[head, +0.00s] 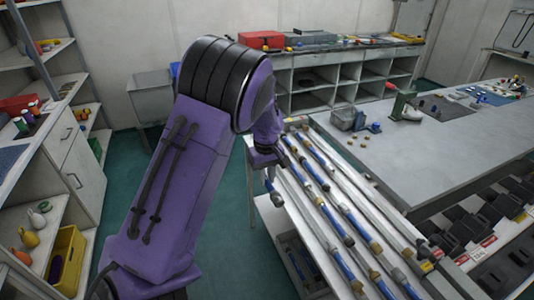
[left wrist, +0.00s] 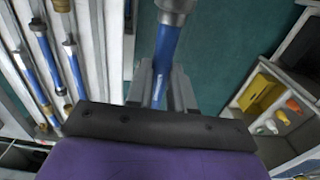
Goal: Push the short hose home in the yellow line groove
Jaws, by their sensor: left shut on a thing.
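My left gripper (left wrist: 163,88) is shut on a blue hose (left wrist: 164,50) with a grey metal end fitting, seen in the left wrist view. In the head view my purple left arm hides most of the gripper (head: 268,160); the end of the held hose (head: 271,187) shows just below it, at the panel's left edge. The hose is over the floor side, apart from the panel's grooves. The sloping panel (head: 385,222) carries several long grooves with blue hoses and brass or grey fittings in them. A small yellow tag (head: 427,266) shows at its near right end. My right gripper is out of view.
A grey workbench (head: 440,150) stands right of the panel, with a grey box (head: 345,118) near its left edge. Shelves with a yellow bin (head: 68,262) stand at the left. Green floor between them is clear.

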